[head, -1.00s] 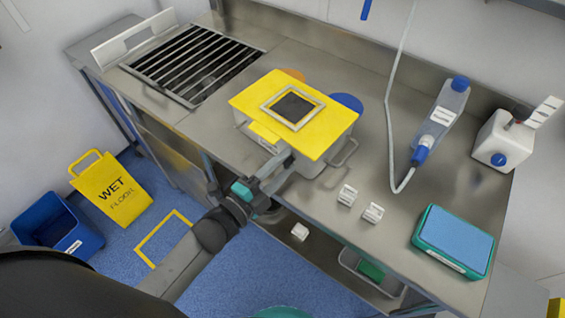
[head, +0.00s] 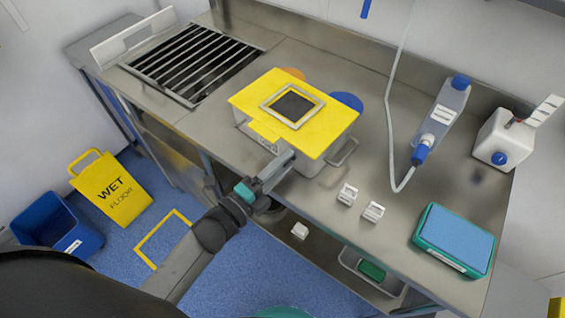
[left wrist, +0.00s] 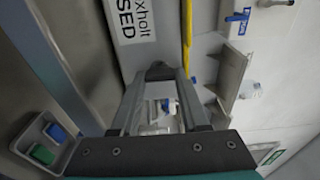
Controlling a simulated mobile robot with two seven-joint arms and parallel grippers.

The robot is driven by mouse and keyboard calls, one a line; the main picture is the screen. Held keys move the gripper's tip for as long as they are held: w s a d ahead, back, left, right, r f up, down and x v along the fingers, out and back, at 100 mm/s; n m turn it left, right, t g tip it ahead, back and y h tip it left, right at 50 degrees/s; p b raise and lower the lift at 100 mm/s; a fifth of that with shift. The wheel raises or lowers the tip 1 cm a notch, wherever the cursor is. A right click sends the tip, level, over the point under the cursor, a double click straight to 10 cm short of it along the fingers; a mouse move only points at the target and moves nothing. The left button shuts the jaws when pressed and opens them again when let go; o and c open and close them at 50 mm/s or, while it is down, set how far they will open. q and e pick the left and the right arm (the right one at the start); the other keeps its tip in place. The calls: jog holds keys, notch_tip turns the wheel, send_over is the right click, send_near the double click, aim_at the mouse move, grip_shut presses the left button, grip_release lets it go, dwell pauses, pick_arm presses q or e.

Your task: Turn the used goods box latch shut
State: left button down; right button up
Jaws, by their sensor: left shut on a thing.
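The used goods box (head: 312,168) is a grey-white box with a yellow lid (head: 252,99), standing near the table's front edge. The lid lies flat on it, with a framed dark panel on top. My left gripper (head: 288,157) is at the box's front, just below the lid edge. In the left wrist view its fingers (left wrist: 160,75) close on a small dark piece at the box front, which looks like the latch (left wrist: 160,69). A label ending in "SED" (left wrist: 128,20) shows beside it. The fingers hide most of the latch, so its angle is unclear.
Two small white pieces (head: 347,194) (head: 373,211) and a teal-blue box (head: 452,241) lie to the right on the steel table (head: 300,215). A slotted grate (head: 190,65) is at left.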

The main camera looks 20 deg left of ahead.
pick_arm(q)
jog(key=shift+c, duration=2)
grip_release()
jog(key=v, duration=1.5)
jog(key=shift+s+a, duration=0.1)
